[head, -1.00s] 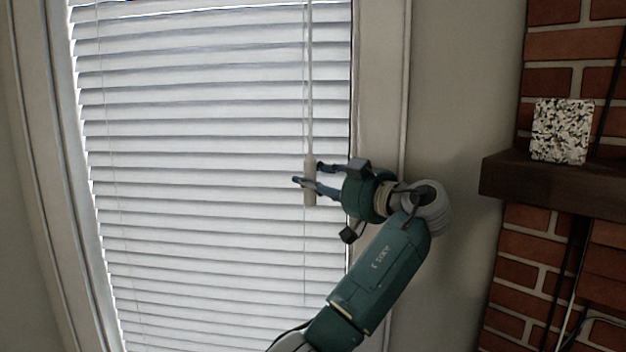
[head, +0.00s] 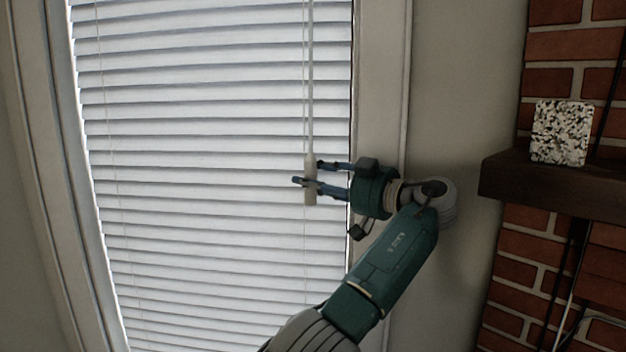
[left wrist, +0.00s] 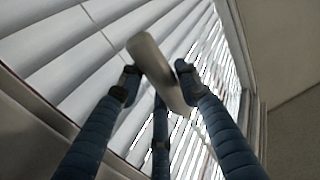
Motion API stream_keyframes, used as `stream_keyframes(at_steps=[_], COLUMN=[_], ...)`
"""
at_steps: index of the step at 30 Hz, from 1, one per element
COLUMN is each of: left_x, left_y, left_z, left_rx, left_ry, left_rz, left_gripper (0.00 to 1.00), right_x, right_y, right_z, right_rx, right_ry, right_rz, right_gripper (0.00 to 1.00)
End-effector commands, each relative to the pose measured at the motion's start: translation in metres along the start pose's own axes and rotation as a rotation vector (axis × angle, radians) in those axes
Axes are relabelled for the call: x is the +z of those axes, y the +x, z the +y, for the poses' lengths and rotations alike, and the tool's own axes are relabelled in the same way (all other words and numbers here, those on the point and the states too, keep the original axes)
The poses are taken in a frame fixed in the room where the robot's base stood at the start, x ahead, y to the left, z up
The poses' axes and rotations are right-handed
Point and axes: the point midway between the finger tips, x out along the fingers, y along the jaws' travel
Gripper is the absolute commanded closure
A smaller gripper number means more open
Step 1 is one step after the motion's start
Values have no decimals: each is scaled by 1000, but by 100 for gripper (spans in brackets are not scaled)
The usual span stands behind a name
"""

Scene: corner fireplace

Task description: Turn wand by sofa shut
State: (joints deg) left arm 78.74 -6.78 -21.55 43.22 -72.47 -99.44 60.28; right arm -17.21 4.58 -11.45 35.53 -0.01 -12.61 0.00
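The wand (head: 309,110) hangs in front of the white blinds (head: 215,130), near their right edge, with a thick pale handle (head: 310,192) at its lower end. My left gripper (head: 308,174) reaches in from the right, with its blue fingers around the handle. In the left wrist view, the handle (left wrist: 160,70) lies between the fingertips of my left gripper (left wrist: 158,80), tilted in the picture, and the fingers look closed on it. The slats are tilted, with thin dark lines between them. My right gripper is in neither view.
The window frame (head: 380,100) and a bare wall (head: 455,90) stand right of the blinds. A dark mantel (head: 550,184) with a speckled block (head: 560,132) juts from the brick fireplace (head: 520,270) at the far right. The sofa is not in view.

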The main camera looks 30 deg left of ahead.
Motion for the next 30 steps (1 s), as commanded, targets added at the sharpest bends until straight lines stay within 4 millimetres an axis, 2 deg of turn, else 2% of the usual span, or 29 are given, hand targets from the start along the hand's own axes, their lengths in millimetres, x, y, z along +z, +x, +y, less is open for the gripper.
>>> stream_keyframes(at_steps=[10, 14, 17, 24, 30], left_x=[0, 0, 0, 0, 0], left_y=[0, -10, -26, -78, -109], left_z=[0, 1, 1, 1, 1], left_rx=[0, 3, 3, 4, 2], left_ry=[0, 0, 1, 2, 2], left_rz=[0, 0, 1, 0, 0], left_gripper=[50, 50, 50, 50, 50], right_x=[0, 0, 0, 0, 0], right_y=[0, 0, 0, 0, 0], right_z=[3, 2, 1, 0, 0], right_rx=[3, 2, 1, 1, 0], right_ry=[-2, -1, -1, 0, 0], right_rz=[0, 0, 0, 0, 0], right_gripper=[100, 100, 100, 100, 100])
